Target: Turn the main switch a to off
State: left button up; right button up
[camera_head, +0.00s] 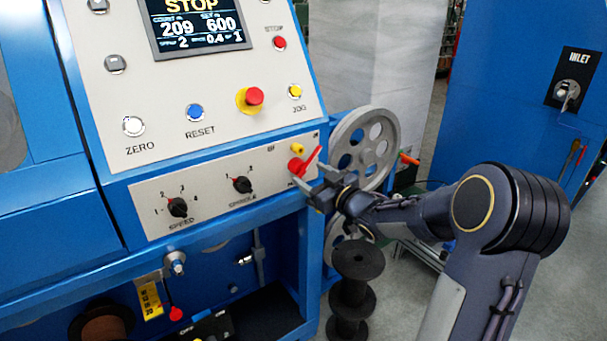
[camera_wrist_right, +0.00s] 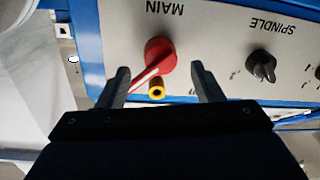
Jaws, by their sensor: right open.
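The main switch (camera_head: 297,165) is a red rotary handle at the right end of the lower grey panel on the blue machine. In the right wrist view, which shows the panel upside down, the main switch (camera_wrist_right: 158,54) has a round red hub and a lever slanting down-left, under the label MAIN. My right gripper (camera_head: 311,176) is at the panel's right end. In the wrist view my right gripper (camera_wrist_right: 159,69) is open, with one finger on each side of the switch; contact cannot be told. My left gripper is not in view.
A small yellow knob (camera_head: 298,148) sits close beside the switch. It also shows between the fingers in the wrist view (camera_wrist_right: 156,88). The black spindle knob (camera_head: 242,184) and speed knob (camera_head: 178,207) are to the left. A grey spoked pulley (camera_head: 378,127) stands just right of the panel.

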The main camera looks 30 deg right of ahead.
aim_at(305, 171)
jog(key=w, duration=0.4)
jog(key=shift+a, duration=0.35)
grip_shut()
